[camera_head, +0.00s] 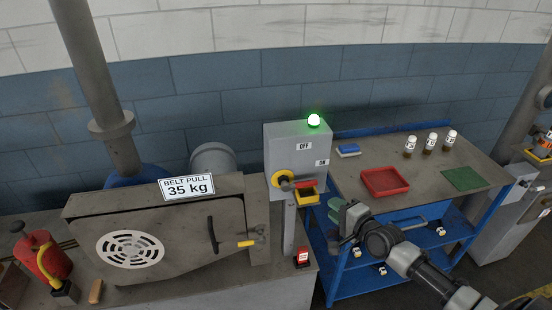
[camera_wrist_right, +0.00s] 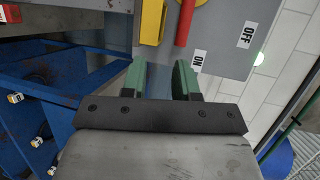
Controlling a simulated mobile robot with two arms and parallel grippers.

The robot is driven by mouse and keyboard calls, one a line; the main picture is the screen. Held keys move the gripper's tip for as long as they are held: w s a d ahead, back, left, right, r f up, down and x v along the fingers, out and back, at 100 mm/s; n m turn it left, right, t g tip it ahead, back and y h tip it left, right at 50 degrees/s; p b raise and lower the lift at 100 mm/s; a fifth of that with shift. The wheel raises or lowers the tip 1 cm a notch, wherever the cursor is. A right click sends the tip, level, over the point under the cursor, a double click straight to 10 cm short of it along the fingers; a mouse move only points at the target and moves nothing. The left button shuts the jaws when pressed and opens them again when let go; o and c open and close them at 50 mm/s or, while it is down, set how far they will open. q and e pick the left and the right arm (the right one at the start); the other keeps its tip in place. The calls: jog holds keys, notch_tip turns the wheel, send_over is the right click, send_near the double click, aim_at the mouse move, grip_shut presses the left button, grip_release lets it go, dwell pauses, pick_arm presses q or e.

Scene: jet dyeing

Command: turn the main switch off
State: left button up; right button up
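The main switch is on a grey box (camera_head: 298,142) with OFF and ON labels. Its yellow disc (camera_head: 276,181) carries a red handle (camera_head: 305,184) that points right, towards the ON label (camera_head: 322,162). In the right wrist view the red handle (camera_wrist_right: 185,22) stands at the top, near the ON label (camera_wrist_right: 198,61). My right gripper (camera_head: 344,214) is below and right of the handle, apart from it. In the right wrist view its green fingers (camera_wrist_right: 160,75) are spread with nothing between them. My left gripper is not in view.
A yellow part (camera_head: 307,196) sits just under the handle, also in the right wrist view (camera_wrist_right: 152,22). A green lamp (camera_head: 314,121) glows on the box. A blue-framed table (camera_head: 430,187) with a red tray (camera_head: 385,181) and bottles stands right; a belt-guard machine (camera_head: 180,231) stands left.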

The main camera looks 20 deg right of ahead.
aim_at(306, 184)
jog(key=shift+t+y, duration=0.3)
jog(key=w+a, duration=0.1)
jog(key=w, duration=0.2)
jog(key=w+a, duration=0.1)
jog(key=w, duration=0.3)
jog(key=w+a+r, duration=0.1)
jog(key=w, duration=0.3)
jog(key=shift+w, duration=0.25)
jog(key=shift+d, duration=0.1)
grip_shut()
